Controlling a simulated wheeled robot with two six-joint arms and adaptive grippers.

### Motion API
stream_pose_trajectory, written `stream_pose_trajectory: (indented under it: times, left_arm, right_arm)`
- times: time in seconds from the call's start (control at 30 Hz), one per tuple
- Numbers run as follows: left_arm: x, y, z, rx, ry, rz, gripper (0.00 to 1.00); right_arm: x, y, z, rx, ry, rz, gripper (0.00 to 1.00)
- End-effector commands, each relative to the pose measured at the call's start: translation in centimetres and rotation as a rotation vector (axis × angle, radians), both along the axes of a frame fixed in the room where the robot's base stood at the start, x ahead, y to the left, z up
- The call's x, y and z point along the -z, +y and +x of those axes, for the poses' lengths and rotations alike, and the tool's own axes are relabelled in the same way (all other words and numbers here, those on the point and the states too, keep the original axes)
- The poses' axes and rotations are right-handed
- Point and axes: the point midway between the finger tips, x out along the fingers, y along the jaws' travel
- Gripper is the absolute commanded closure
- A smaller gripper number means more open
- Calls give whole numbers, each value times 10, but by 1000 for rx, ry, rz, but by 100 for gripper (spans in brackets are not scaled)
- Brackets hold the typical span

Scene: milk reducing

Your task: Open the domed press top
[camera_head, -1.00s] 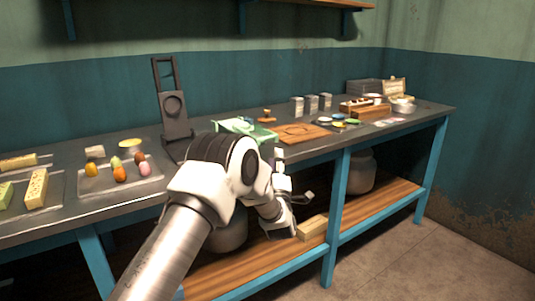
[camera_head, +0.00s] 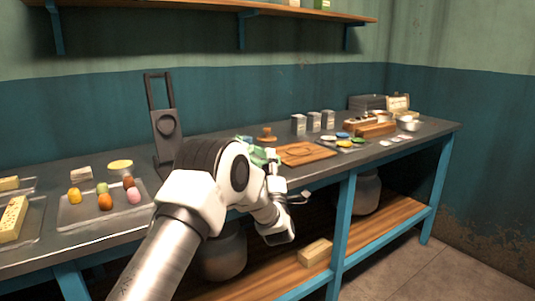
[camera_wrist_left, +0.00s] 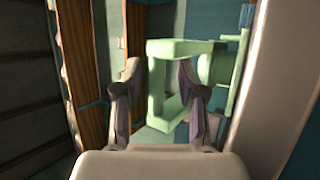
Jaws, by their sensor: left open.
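A light green press (camera_head: 258,155) stands on the table's front edge, largely hidden behind my left arm; its dome cannot be made out. In the left wrist view its square green loop handle (camera_wrist_left: 160,48) shows large. My left gripper (camera_wrist_left: 158,80) is open, with one finger left of the handle's near bar and the other in front of its opening. I cannot tell whether the fingers touch it. In the head view the gripper (camera_head: 272,168) is partly hidden by its own wrist. My right gripper is not in view.
A tray of coloured egg-shaped pieces (camera_head: 85,215) lies further left. A wooden board (camera_head: 305,153) and several grey tins (camera_head: 313,122) are to the right. A shelf (camera_head: 190,8) hangs above.

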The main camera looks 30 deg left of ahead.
Motion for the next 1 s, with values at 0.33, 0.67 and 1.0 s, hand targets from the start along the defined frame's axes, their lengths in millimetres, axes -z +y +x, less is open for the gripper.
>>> stream_pose_trajectory:
  times: [0.33,0.67,1.0]
  left_arm:
    - [1,0,0,0,0,0,100]
    - [-5,0,0,0,5,-13,100]
    - [-55,6,2,0,58,-151,100]
  right_arm:
    - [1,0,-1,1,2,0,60]
    - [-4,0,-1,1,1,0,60]
    - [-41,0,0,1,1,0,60]
